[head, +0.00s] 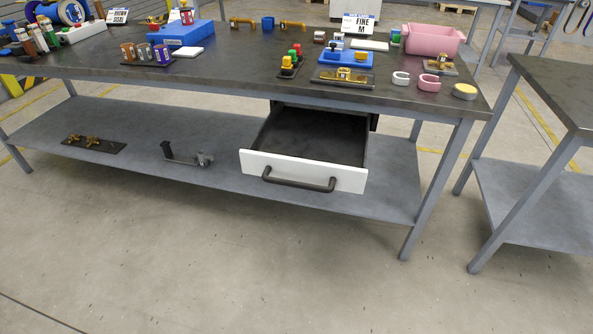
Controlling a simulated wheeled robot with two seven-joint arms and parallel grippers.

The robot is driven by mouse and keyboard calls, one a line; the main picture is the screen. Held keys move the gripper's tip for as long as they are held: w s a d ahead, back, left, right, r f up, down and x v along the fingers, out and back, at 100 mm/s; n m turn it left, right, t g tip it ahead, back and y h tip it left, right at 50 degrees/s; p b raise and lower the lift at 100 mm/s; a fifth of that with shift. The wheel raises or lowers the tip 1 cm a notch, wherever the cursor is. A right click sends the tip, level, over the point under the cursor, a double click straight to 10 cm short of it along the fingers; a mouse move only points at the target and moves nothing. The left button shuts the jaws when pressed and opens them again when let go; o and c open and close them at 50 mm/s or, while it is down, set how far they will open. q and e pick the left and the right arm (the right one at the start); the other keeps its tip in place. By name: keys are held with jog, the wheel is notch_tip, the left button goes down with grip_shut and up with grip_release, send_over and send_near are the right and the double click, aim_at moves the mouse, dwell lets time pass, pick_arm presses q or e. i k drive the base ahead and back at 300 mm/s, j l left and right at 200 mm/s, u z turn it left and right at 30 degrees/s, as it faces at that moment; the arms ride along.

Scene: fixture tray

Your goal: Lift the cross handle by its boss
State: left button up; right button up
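I cannot pick out the cross handle or its boss with certainty; the small metal parts are too small to tell apart. Brass-coloured parts (92,140) sit on a dark plate on the lower shelf at the left. A black and grey fitting (187,156) lies on the same shelf, left of the drawer. On the bench top, a brass-coloured fixture tray (345,78) lies near the front edge. Another small brass-coloured part (437,66) sits on a plate to its right. Neither of my grippers is in view.
The dark bench top (235,76) holds a blue box (180,37), a pink bin (432,40) and pink and white rings. An empty drawer (305,170) stands open below it. A second table (560,95) stands at the right. The floor in front is clear.

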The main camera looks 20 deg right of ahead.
aim_at(442, 58)
jog(key=z, duration=1.45)
